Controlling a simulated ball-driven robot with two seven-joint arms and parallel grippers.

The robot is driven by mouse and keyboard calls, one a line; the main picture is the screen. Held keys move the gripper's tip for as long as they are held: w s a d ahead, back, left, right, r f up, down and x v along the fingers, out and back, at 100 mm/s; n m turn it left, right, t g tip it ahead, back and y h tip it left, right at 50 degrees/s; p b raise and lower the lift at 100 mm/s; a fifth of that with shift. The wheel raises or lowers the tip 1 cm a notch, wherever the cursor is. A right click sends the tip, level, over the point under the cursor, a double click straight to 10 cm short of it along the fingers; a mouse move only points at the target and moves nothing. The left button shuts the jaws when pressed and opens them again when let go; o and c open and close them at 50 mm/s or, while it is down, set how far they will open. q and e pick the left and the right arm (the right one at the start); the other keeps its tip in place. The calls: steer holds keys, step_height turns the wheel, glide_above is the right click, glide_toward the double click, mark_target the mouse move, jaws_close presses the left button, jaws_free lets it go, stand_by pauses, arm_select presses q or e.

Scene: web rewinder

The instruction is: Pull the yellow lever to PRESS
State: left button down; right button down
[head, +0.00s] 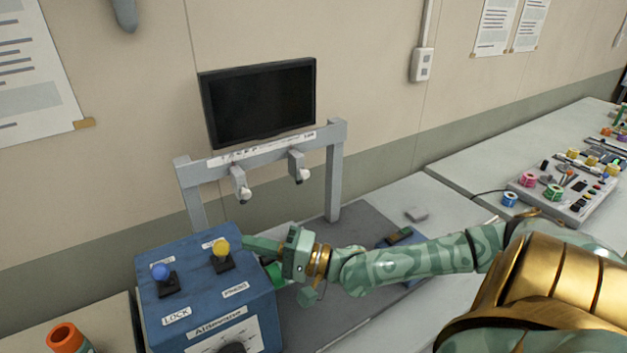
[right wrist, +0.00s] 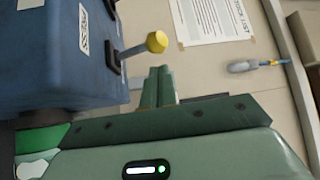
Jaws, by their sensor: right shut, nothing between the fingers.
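The yellow lever (head: 222,246) stands in a dark slot plate on top of the blue control box (head: 205,290). A label reading PRESS (head: 236,290) lies on the near side of its slot. In the right wrist view its yellow knob (right wrist: 157,41) and grey shaft show fully, with the PRESS label (right wrist: 83,28) beside the slot. My right gripper (head: 248,242) is just right of the yellow knob. Its fingers (right wrist: 160,72) are shut and empty, and a small gap to the knob shows in the wrist view. My left gripper is not in view.
A blue-knobbed lever (head: 160,272) with a LOCK label (head: 176,315) stands left of the yellow one. A grey frame (head: 336,170) carrying a dark monitor (head: 260,103) rises behind. Parts crowd the right bench.

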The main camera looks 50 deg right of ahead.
steer(key=p+v, duration=0.1)
steer(key=v, duration=1.1)
steer(key=shift+s+p, duration=0.15)
steer(key=shift+p, duration=0.15)
steer(key=shift+s+d, duration=0.1)
